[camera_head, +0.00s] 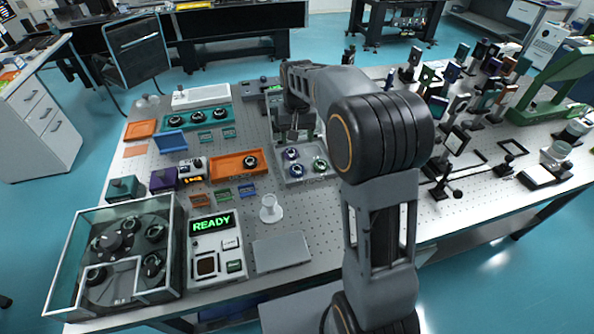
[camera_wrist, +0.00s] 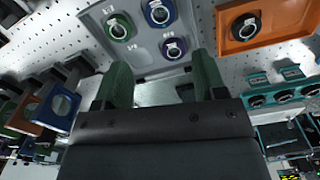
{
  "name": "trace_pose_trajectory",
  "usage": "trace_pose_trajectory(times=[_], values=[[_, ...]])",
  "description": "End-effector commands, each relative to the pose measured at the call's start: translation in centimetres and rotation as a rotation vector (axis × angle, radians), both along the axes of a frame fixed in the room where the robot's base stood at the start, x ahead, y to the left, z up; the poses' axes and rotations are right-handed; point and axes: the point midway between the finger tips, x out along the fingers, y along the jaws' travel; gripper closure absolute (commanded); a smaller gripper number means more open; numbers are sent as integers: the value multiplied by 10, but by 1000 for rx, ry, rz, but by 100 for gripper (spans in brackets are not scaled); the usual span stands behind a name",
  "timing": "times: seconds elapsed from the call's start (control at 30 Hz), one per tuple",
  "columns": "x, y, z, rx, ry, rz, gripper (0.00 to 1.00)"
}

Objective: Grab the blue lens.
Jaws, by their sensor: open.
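The blue lens (camera_wrist: 159,12) sits in a grey tray (camera_wrist: 143,48), at the top middle of the wrist view. In the head view the blue lens (camera_head: 297,170) is in the tray's near left part. A purple lens (camera_wrist: 173,47) and a green lens (camera_wrist: 118,28) share the tray. My gripper (camera_wrist: 161,62) is open, and nothing shows between its two green fingers. In the head view my gripper (camera_head: 293,135) hangs at the tray's far side, apart from the blue lens. The purple lens is closer to the fingers than the blue one.
An orange tray (camera_head: 228,168) with a black-ringed lens lies left of the grey tray. A teal tray (camera_head: 190,124) stands farther back. Many upright optic mounts (camera_head: 456,138) crowd the right side. A white pedestal (camera_head: 270,212) stands nearer, beside the READY device (camera_head: 214,242).

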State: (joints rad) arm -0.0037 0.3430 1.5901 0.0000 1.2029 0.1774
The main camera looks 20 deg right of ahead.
Motion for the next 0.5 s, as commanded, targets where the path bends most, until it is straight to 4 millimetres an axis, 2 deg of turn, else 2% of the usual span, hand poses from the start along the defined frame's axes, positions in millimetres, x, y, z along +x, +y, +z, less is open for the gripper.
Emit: trace_pose_trajectory(times=[0.3, 0.5], values=[[4, 0, -54, 0, 10, -4, 35], [4, 0, -79, 0, 9, -4, 35]])
